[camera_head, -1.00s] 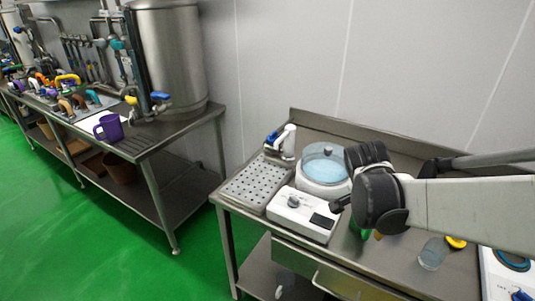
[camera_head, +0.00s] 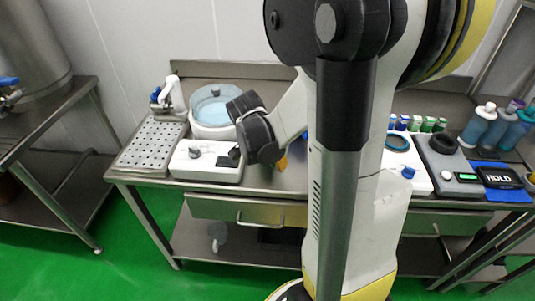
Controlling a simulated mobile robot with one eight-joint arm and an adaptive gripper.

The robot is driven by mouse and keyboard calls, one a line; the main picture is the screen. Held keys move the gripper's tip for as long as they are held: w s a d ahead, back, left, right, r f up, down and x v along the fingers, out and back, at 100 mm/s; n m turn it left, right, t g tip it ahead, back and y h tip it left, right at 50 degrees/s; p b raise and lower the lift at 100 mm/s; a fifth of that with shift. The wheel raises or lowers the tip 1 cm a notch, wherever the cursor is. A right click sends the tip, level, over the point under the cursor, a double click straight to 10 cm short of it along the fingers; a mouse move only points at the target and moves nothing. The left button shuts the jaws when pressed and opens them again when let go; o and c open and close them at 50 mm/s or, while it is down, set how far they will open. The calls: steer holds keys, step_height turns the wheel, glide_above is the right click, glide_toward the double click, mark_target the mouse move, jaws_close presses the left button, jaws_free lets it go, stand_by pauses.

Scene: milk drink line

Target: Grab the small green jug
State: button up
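No small green jug can be made out now; my arm hides part of the bench. The black end of my arm with my gripper (camera_head: 255,138) is over the steel bench (camera_head: 158,183), beside the white device with a knob. Its fingers cannot be made out, so I cannot tell whether they are open or hold anything. A small yellow-orange patch (camera_head: 283,162) shows just right of the black end, mostly hidden.
A white device with a knob (camera_head: 195,153), a perforated tray (camera_head: 152,146) and a round bath with blue liquid (camera_head: 212,108) stand left. Small bottles (camera_head: 428,124), a scale (camera_head: 450,160) and larger bottles (camera_head: 480,122) stand right. Another steel table (camera_head: 60,115) is far left.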

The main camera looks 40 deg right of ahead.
steer(key=shift+w+d+f, duration=0.1)
steer(key=shift+d+f, duration=0.05)
steer(key=shift+f, duration=0.25)
steer(key=shift+r, duration=0.1)
jaws_close()
steer(key=shift+r, duration=0.2)
steer(key=shift+r+p, duration=0.75)
steer(key=shift+r, duration=0.15)
steer(key=shift+s+d+r+p, duration=0.15)
steer(key=shift+r+p, duration=0.2)
steer(key=shift+r, duration=0.3)
steer(key=shift+s+r+p, duration=0.15)
steer(key=shift+r+p, duration=0.2)
steer(key=shift+r, duration=0.25)
steer(key=s+d+r+p, duration=0.4)
steer(key=s+r, duration=0.2)
steer(key=s, duration=0.4)
steer(key=shift+d+r, duration=0.15)
steer(key=shift+d, duration=0.15)
